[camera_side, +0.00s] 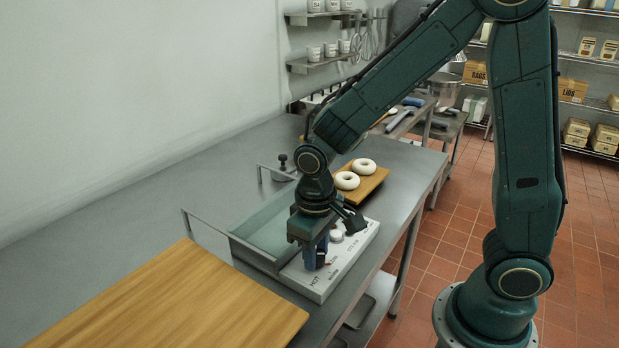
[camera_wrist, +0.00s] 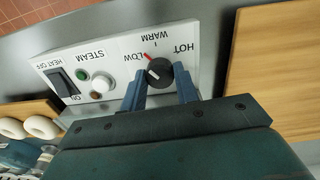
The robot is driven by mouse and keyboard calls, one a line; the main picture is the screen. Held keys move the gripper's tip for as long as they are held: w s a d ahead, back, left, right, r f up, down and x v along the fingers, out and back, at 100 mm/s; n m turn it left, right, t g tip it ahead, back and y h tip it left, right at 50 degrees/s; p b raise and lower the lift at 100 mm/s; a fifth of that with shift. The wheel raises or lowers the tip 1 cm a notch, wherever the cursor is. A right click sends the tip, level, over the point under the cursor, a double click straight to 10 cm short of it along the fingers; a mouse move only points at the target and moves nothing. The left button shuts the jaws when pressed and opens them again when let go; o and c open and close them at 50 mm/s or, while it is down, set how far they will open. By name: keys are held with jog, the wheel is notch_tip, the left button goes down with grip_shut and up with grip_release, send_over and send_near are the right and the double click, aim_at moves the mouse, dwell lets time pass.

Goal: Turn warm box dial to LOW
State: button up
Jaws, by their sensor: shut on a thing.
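The warm box dial (camera_wrist: 160,73) is a round black knob on a light control panel (camera_wrist: 118,47). My gripper (camera_wrist: 160,82) is shut on it, with one blue finger on each side. In the wrist view, LOW, WARM and HOT are printed around the dial. A red mark at the knob's edge points toward the LOW label, at its WARM side. A white mark also shows on the knob's face. In the side view my gripper (camera_side: 317,252) reaches down onto the panel (camera_side: 345,250) and mostly hides the dial.
The panel also has a white STEAM knob (camera_wrist: 99,86), a green button (camera_wrist: 85,76) and a black switch (camera_wrist: 61,85). A wooden board (camera_side: 190,305) lies at the near left. Two pale bagels (camera_side: 355,174) lie on a wooden board beyond. An open metal basin (camera_side: 265,225) adjoins the panel.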

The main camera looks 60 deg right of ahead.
jog(key=n, duration=0.5)
dwell(0.5)
jog(key=o, duration=1)
jog(key=shift+c, duration=0.2)
jog(key=shift+r, duration=0.1)
notch_tip(320, 180, up, 14)
jog(key=shift+a+f, duration=0.15)
jog(key=shift+f, duration=0.05)
jog(key=shift+s+r, duration=0.1)
jog(key=shift+s, duration=0.1)
